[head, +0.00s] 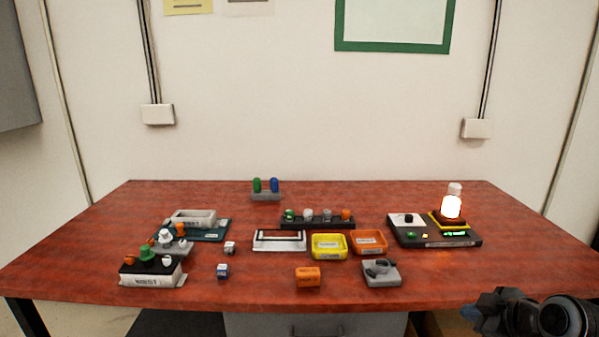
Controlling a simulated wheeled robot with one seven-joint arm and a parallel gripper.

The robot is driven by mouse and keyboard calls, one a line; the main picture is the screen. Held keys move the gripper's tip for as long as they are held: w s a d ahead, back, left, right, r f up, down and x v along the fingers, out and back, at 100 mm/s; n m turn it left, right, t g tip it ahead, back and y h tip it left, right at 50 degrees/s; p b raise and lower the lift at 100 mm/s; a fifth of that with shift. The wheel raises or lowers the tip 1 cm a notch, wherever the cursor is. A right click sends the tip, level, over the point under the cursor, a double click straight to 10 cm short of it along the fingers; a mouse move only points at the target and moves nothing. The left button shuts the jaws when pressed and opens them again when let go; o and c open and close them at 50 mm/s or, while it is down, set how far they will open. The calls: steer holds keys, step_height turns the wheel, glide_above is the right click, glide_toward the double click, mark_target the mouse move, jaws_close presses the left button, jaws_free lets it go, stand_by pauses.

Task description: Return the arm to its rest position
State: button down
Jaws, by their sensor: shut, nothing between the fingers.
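My gripper (478,314) is at the lower right of the head view, at the front right edge of the table, low and apart from the objects. It is dark and partly cut off by the frame's bottom edge. Its fingers are together and hold nothing. The red-brown table (430,285) spans the view, with its objects standing clear of my arm.
Yellow (329,257) and orange (369,252) trays sit mid-table. A box (150,281) stands front left.

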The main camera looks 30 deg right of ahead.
steer(key=s+a+f+m+t, duration=0.1)
steer(key=s+a+f, duration=0.25)
steer(key=a, duration=0.65)
steer(key=s+a+f+m+t, duration=0.1)
steer(key=s+a+f, duration=0.1)
steer(key=s+a, duration=0.5)
steer(key=s+a+r+t+y, duration=0.2)
steer(key=s+a+r, duration=0.3)
steer(key=a, duration=0.2)
steer(key=s+a+r+m+t+y, duration=0.1)
steer(key=s+a+r+t, duration=0.1)
steer(key=s+a+r, duration=0.3)
steer(key=s+a, duration=0.1)
steer(key=a, duration=0.1)
steer(key=shift+s+a+r+y, duration=0.25)
steer(key=shift+a+r+y, duration=0.15)
